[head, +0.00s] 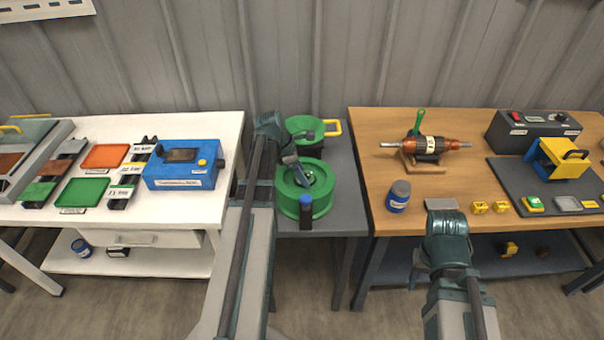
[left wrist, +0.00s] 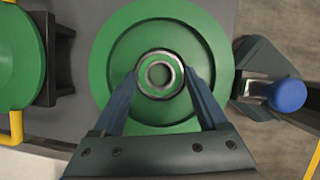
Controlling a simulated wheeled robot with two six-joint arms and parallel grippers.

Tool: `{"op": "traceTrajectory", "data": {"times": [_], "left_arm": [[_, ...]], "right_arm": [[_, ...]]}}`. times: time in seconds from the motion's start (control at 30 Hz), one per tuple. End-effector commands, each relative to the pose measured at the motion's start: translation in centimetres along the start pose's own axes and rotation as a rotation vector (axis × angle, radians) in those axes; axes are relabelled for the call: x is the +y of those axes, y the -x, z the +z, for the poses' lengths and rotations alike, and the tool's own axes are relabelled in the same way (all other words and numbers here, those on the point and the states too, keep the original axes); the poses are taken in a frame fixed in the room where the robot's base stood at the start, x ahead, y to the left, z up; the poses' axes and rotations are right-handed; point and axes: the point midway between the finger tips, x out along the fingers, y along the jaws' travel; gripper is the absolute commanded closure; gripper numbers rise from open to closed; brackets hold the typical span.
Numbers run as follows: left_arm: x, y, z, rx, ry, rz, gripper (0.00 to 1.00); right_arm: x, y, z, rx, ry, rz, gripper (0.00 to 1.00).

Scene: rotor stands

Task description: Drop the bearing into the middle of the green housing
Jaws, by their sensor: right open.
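The green housing (head: 325,205) is a round green drum on the grey middle table. It also fills the centre of the left wrist view (left wrist: 110,60), with a wide round recess. The bearing (left wrist: 159,74) is a small silver ring with a green band, over the middle of the housing. My left gripper (left wrist: 160,72) has a finger against each side of it; how deep the bearing sits is unclear. In the head view the gripper (head: 300,176) reaches down into the housing. My right gripper (head: 421,266) is in front of the wooden table, mostly hidden by its wrist, and empty.
A second green round part (head: 303,127) with a yellow handle lies behind the housing. A dark post with a blue top (head: 306,208) stands at its front. A rotor on a stand (head: 428,146) and a blue-grey jar (head: 398,196) are on the wooden table. A blue device (head: 185,166) stands left.

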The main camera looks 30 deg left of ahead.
Motion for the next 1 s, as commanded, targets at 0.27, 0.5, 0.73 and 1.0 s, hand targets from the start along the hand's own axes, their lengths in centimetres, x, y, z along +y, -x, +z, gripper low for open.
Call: {"op": "traceTrajectory", "data": {"times": [0.27,0.5,0.73,1.0], "left_arm": [[-0.3,0.2,-0.1,0.01,-0.005,-0.006,0.0],[-0.2,2.4,0.5,0.007,-0.003,-0.003,0.0],[-0.2,6.0,0.7,0.005,-0.002,-0.002,0.0],[-0.1,10.5,0.7,0.004,-0.002,-0.002,0.0]], "right_arm": [[0.0,0.2,0.0,0.0,0.0,0.0,0.5],[0.2,2.4,0.1,0.0,0.0,0.0,0.5],[0.6,5.8,0.3,0.0,0.0,0.0,0.5],[0.9,9.9,0.6,0.0,0.002,0.0,0.5]]}}
